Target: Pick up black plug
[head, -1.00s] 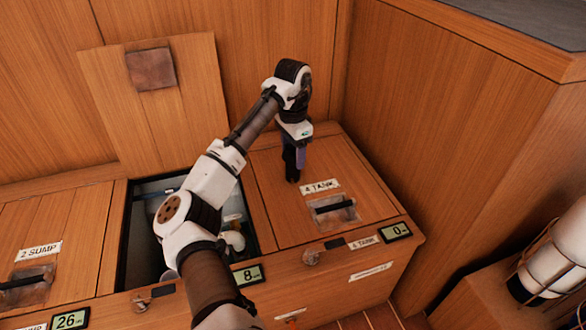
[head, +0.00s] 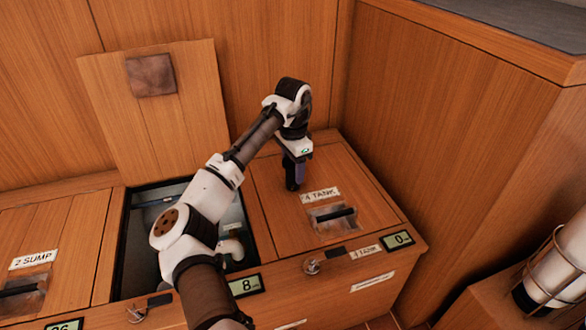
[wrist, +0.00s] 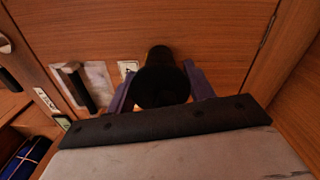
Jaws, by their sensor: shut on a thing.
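The black plug (wrist: 161,78) is a dark round piece between the two purple fingers of my gripper (wrist: 160,88) in the wrist view. The fingers are shut on it from both sides. In the head view my gripper (head: 294,176) points down over the wooden lid marked 4 TANK (head: 280,215), behind its label. The plug shows there only as a dark shape at the fingertips. I cannot tell whether its lower end touches the lid.
Left of the lid is an open compartment (head: 145,235) with a white pipe (head: 230,248), its cover (head: 150,105) leaning upright behind. The 4 TANK lid has a recessed black handle (head: 334,216). A wooden wall (head: 440,140) rises at right. A caged lamp (head: 552,270) stands at lower right.

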